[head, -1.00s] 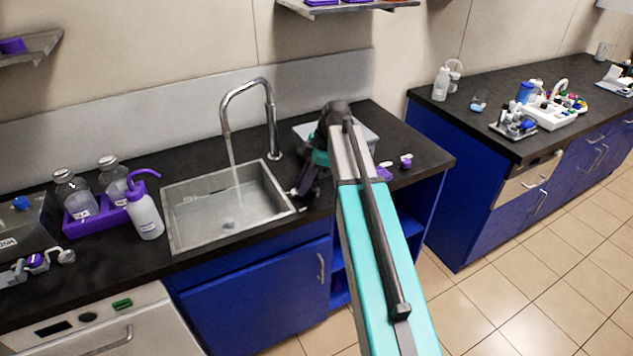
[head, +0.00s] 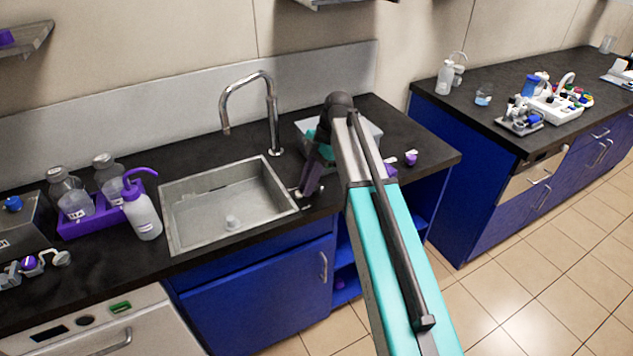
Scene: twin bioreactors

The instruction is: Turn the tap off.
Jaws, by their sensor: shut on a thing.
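The chrome tap (head: 272,120) stands behind the sink, its bent spout over the basin, and no water comes from it. The grey sink basin (head: 190,228) is set in the black counter, with a drain standing in its floor. My gripper (head: 302,194) is at the sink's right edge, pointing down, shut on a small metal piece that looks like the tap's handle. The fingers and my arm hide most of this handle.
A purple rack (head: 98,222) with bottles and a purple-topped wash bottle (head: 143,215) stand left of the sink. A pale tray (head: 368,130) lies behind my wrist. Small purple-and-white items (head: 411,157) sit right of my arm. A second counter (head: 480,105) stands beyond a gap.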

